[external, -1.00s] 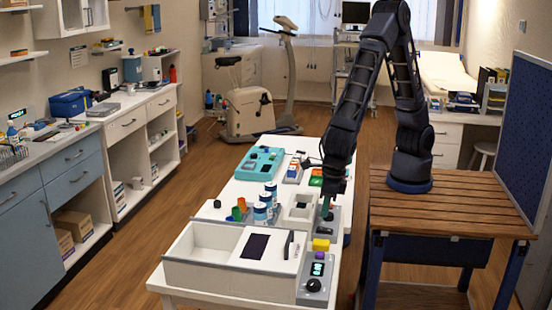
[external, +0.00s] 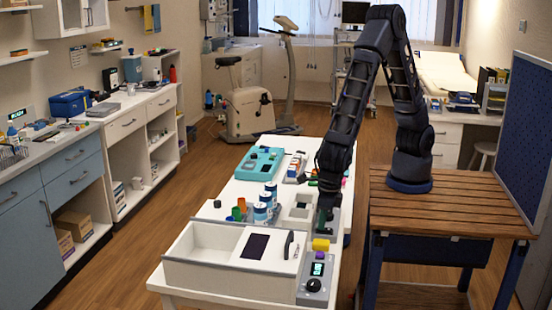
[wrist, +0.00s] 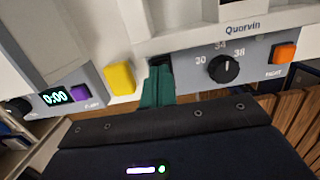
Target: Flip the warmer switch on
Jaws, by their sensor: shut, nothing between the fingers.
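The warmer is a white unit with a grey panel marked Quorvin (wrist: 242,27) in the wrist view. The panel carries a black dial (wrist: 224,68) marked 30, 34 and 38, and an orange button (wrist: 284,53). My gripper (wrist: 158,78) is shut and empty, its green fingers at the left end of this panel. A dark part (wrist: 160,61) shows right at the fingertips. It may be the switch, but the fingers hide most of it, and I cannot tell its position or whether they touch. In the external view my gripper (external: 324,222) is low over the table's right side.
A yellow block (wrist: 120,78) sits just left of the fingers. Left of it is another panel with a 0:00 display (wrist: 54,96) and a purple button (wrist: 80,92). Blue-and-white jars (external: 260,211) stand to the left.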

